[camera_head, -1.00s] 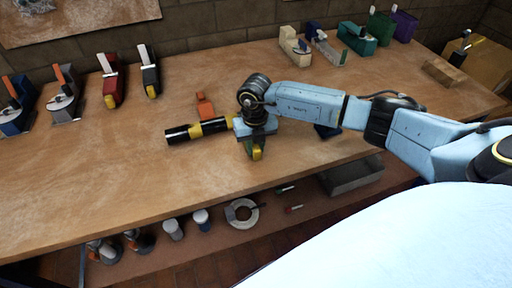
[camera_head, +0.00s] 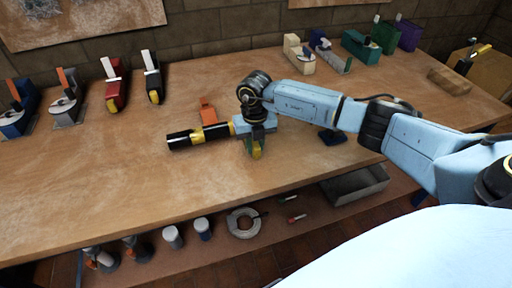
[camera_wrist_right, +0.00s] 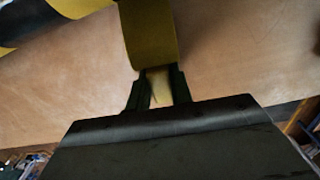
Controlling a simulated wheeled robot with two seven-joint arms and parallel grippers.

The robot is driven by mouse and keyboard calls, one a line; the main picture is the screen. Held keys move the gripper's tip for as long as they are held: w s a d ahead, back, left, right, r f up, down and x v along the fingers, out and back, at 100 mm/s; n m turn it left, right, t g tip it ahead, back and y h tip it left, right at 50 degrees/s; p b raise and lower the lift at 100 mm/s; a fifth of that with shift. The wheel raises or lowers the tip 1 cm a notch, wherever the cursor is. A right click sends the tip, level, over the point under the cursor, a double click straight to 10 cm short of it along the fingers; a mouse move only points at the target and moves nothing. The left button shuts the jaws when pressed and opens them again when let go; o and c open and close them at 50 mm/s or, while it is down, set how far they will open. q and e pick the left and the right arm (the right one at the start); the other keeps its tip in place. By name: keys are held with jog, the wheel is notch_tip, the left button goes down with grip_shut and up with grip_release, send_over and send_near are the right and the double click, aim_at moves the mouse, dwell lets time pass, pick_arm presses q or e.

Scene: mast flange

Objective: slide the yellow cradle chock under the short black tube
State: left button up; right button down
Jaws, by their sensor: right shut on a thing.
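The short black tube (camera_head: 182,142) with yellow bands lies on the bench left of my right gripper (camera_head: 257,150); its right end is close to the gripper. Part of it shows at the top left of the right wrist view (camera_wrist_right: 18,22). My right gripper is shut on the yellow cradle chock (camera_wrist_right: 148,35), which stands out ahead of the fingers (camera_wrist_right: 160,86). In the head view the chock is mostly hidden by the gripper and wrist. I cannot tell whether it touches the tube. My left gripper is not in view.
An orange block (camera_head: 208,115) stands just behind the tube. A dark blue stand (camera_head: 332,137) is right of the gripper. Several clamp-like tools line the back of the bench. A grey bin (camera_head: 358,184) sits on the lower shelf. The front left of the bench is clear.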

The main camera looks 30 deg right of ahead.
jog(key=shift+w+d+b, duration=0.1)
jog(key=shift+w+b, duration=0.2)
jog(key=shift+w, duration=0.15)
jog(key=shift+w, duration=0.1)
jog(key=c, duration=1.2)
grip_release()
jog(key=shift+o, duration=0.2)
